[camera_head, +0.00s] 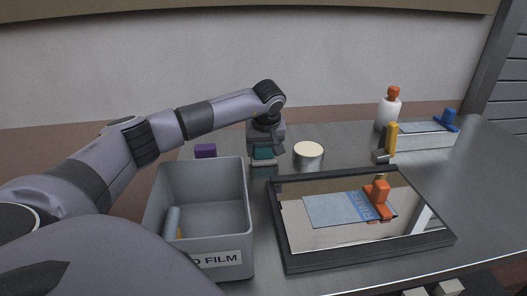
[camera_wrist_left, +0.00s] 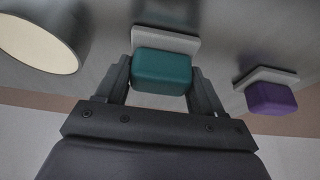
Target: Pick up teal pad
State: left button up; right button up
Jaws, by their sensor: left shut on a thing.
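The teal pad (camera_head: 264,153) is a small rounded block on a pale flat base, behind the grey bin in the head view. My left gripper (camera_head: 264,158) points down over it, shut on it. In the left wrist view the teal pad (camera_wrist_left: 161,72) sits between the two fingers of my left gripper (camera_wrist_left: 162,80), one finger on each side. Its pale base (camera_wrist_left: 165,40) shows beyond the teal part. I cannot tell whether the base touches the table. My right gripper cannot be made out in the head view.
A grey bin (camera_head: 202,200) labelled FILM stands in front. A purple pad (camera_head: 205,150) is left of the teal one, a round pale-topped tin (camera_head: 308,152) right. A black-framed tray (camera_head: 350,258) holds a blue sheet and an orange tool. A white bottle (camera_head: 389,112) stands at the back right.

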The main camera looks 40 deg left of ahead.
aim_at(264, 145)
pick_arm(q)
jog(key=shift+r, duration=0.15)
notch_tip(264, 145, up, 20)
jog(key=p, duration=0.2)
pick_arm(e)
jog(key=shift+s+d+r, duration=0.15)
jog(key=shift+d+r, duration=0.2)
jog(key=shift+r, duration=0.15)
pick_arm(q)
jog(key=shift+o, duration=1)
jog(key=shift+c, duration=0.4)
pick_arm(e)
jog(key=shift+a, duration=0.15)
pick_arm(q)
jog(key=shift+f, duration=0.2)
pick_arm(e)
jog(key=shift+r, duration=0.1)
